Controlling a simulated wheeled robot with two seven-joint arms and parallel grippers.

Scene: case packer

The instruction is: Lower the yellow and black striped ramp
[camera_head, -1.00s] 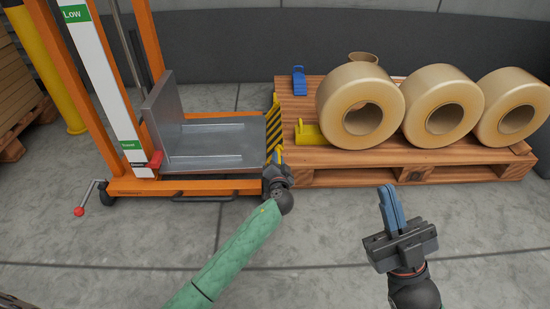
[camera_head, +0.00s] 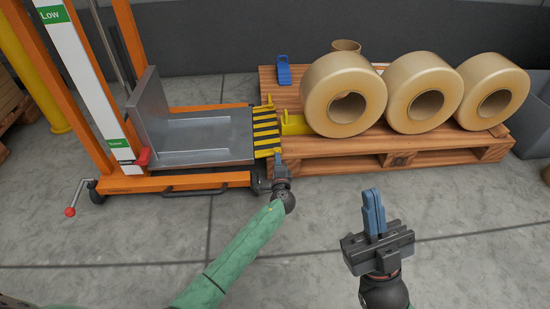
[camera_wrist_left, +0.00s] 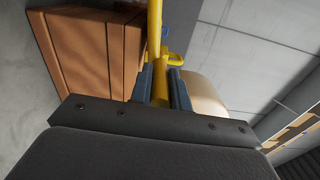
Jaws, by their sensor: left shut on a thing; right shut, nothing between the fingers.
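The yellow and black striped ramp (camera_head: 266,131) bridges the metal platform (camera_head: 205,140) of the orange lifter and the near left edge of the wooden pallet (camera_head: 370,150). It looks close to flat in the head view. My left gripper (camera_head: 279,160) is at the ramp's near right corner. Its blue fingers are shut on a yellow bar of the ramp, which also shows between them in the left wrist view (camera_wrist_left: 157,85). My right gripper (camera_head: 372,205) is shut and empty, raised over the floor in front of the pallet.
Several large tape rolls (camera_head: 343,95) stand in a row on the pallet. A yellow wedge (camera_head: 295,124) and a blue wedge (camera_head: 284,71) sit at its left side. The orange lifter (camera_head: 150,182) has a red-knobbed crank (camera_head: 70,211). The floor in front is clear.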

